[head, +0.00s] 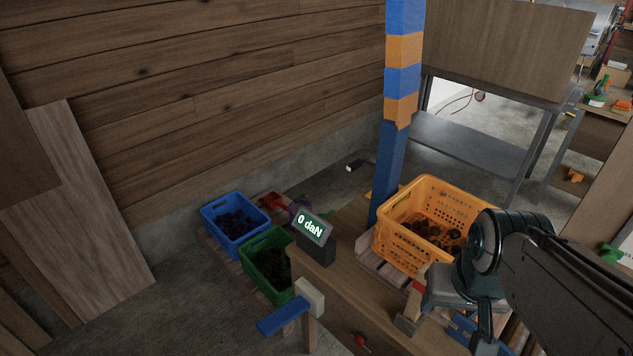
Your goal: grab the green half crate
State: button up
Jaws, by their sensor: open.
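The green half crate (260,284) stands low at the lower left of centre in the head view, beside the blue crate. Dark contents fill it. Its right side is hidden behind the scale display and the bench end. My gripper (447,325) is at the lower right, at the end of my dark arm, over the right part of the wooden bench. It is open, well to the right of the green half crate and apart from it. Its fingertips are hard to make out against the clutter.
A blue crate (211,225) with dark contents stands behind the green one. A display (313,226) reading "0 daN" and a blue bar (283,317) are near it. An orange crate (398,248) and a blue-orange post (401,80) stand right.

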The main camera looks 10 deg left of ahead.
aim_at(267, 264)
jog(key=u, duration=2.25)
jog(key=i, duration=2.65)
jog(key=z, duration=3.5)
jog(key=i, duration=0.35)
